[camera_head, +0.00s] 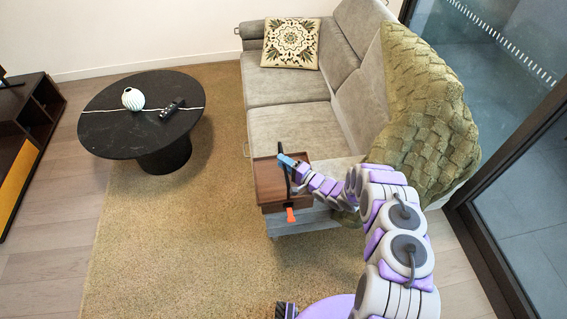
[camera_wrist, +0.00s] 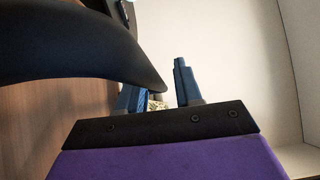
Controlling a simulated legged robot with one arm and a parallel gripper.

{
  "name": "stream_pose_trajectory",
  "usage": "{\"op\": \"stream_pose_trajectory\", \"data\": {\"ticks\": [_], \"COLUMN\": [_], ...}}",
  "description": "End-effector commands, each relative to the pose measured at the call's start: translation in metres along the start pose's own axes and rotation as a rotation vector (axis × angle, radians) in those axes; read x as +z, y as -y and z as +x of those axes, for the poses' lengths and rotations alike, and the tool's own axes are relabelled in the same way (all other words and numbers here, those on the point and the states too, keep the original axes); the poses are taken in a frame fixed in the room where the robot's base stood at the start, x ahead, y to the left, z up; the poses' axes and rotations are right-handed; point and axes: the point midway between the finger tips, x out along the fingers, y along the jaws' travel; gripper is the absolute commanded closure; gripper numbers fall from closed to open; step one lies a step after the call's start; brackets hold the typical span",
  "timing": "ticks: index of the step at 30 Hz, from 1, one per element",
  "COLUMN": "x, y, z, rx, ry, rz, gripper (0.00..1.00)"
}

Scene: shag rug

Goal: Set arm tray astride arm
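The arm tray (camera_head: 269,184) is a brown wooden box-like piece with a black curved handle (camera_head: 282,158). In the head view it appears level over the near arm of the grey sofa (camera_head: 290,95); whether its sides straddle that arm is hidden. My gripper (camera_head: 290,162) is at the handle's upper part. In the wrist view its blue fingers (camera_wrist: 158,92) stand apart. The black handle (camera_wrist: 70,50) crosses in front of the left finger, its end between the fingers, with a gap to the right finger. Brown wood (camera_wrist: 50,120) fills the left side.
An orange tab (camera_head: 290,214) sticks out at the tray's near side. A green knitted throw (camera_head: 425,110) covers the sofa's right side, behind my arm. Rug (camera_head: 180,235) between is clear.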

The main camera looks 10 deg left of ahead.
Motion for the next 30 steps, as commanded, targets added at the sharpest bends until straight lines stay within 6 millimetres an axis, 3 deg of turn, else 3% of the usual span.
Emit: {"op": "stream_pose_trajectory", "data": {"ticks": [4, 11, 16, 30], "x": [0.0, 0.0, -0.001, -0.001], "y": [-0.001, -0.001, -0.001, 0.001], "z": [0.0, -0.001, -0.013, -0.112], "rx": [0.001, 0.002, 0.004, 0.003], "ry": [0.0, 0.0, -0.002, -0.005], "rz": [0.001, 0.002, 0.003, 0.004], "gripper": [0.51, 0.51, 0.51, 0.51]}}
